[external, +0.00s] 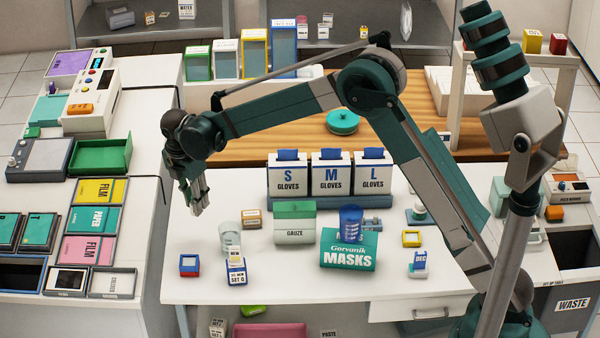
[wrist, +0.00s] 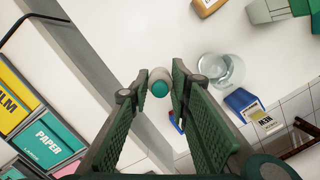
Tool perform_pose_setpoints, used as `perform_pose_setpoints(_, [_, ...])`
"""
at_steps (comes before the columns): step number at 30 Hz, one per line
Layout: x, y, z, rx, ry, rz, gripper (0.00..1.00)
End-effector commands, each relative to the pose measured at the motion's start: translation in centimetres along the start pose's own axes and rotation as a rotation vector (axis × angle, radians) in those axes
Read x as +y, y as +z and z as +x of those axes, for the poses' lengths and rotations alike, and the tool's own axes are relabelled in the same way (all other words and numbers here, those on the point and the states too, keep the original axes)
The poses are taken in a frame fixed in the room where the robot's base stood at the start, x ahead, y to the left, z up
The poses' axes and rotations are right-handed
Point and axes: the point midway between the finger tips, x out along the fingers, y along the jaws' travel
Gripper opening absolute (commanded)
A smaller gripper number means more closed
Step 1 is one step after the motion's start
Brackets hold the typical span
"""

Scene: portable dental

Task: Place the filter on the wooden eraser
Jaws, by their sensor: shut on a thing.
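My gripper (external: 197,206) hangs over the left part of the white table, pointing down. In the wrist view its fingers (wrist: 159,78) are closed around a small white and teal cylinder (wrist: 159,88), which looks like the filter. In the external view the cylinder is too small to make out between the fingers. The wooden eraser appears to be the small tan block (external: 252,217) on the table, right of my gripper and left of the gauze box. It also shows at the top of the wrist view (wrist: 208,6), apart from the gripper.
A clear glass (external: 230,243) stands in front of the block, with blue labelled holders (external: 236,272) nearby. A red and blue box (external: 189,264) sits at the front left. The gauze box (external: 295,222) and glove boxes (external: 330,175) stand to the right. A counter (external: 140,200) lies left.

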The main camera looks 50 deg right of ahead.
Motion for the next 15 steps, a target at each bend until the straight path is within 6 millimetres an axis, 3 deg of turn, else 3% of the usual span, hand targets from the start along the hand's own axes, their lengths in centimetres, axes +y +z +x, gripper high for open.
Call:
perform_pose_setpoints(8, [-1.5,2.9,-0.6,0.000,-0.004,0.030,0.14])
perform_pose_setpoints(15, [-4.9,8.4,-1.5,0.000,-0.013,0.090,0.14])
